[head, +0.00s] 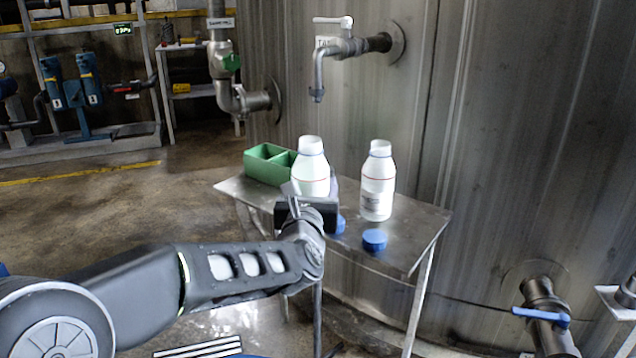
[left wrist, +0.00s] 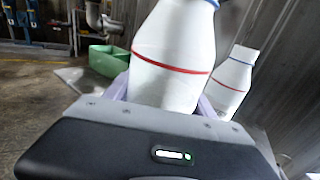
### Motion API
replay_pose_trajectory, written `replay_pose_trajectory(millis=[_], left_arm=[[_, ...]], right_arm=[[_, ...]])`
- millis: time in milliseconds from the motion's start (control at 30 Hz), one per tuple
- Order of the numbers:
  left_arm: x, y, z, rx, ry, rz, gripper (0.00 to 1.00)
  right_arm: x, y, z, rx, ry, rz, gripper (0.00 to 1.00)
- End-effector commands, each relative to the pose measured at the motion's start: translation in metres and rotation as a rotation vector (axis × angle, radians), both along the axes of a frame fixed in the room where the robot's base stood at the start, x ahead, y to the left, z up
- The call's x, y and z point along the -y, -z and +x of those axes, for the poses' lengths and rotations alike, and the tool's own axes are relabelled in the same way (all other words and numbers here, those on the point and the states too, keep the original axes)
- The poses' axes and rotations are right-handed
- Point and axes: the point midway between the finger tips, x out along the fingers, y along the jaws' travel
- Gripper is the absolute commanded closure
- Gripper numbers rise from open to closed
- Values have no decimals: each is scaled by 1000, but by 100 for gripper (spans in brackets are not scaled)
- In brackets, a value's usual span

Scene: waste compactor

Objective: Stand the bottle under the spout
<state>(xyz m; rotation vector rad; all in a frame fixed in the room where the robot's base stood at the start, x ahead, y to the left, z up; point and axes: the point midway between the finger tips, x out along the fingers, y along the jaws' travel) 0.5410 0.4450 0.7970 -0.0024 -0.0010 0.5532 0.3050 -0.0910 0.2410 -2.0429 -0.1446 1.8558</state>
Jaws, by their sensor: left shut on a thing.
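A white bottle (head: 311,172) with a red line stands upright in the grip of my left gripper (head: 312,190), over the metal table. In the left wrist view the bottle (left wrist: 175,55) sits between the two pale fingers, which are shut on it. The arm hides its base, so I cannot tell whether it touches the table. The spout (head: 317,92) of a tap with a white handle hangs from the tank wall, above and slightly right of the bottle. A second white bottle (head: 377,185) stands on the table to the right; it also shows in the left wrist view (left wrist: 234,82). My right gripper is not in view.
The metal table (head: 420,222) also holds a green divided box (head: 262,166) at its back left. A blue cap (head: 374,240) lies near the front, and another (head: 340,224) is partly hidden behind my gripper. A valve with a blue handle (head: 541,316) is at lower right.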

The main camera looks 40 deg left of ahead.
Motion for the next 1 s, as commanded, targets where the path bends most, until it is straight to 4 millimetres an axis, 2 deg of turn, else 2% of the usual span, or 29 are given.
replay_pose_trajectory(millis=[200,400,533,833,1000], left_arm=[[-35,3,56,-2,-2,0,83],[-59,1,94,0,-2,0,83],[-64,0,103,0,-1,0,83],[-65,1,104,0,-1,0,83],[-65,20,104,-3,0,-2,83]], right_arm=[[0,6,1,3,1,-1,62],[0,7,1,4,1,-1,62],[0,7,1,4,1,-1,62],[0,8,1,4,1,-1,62],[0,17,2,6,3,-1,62]])
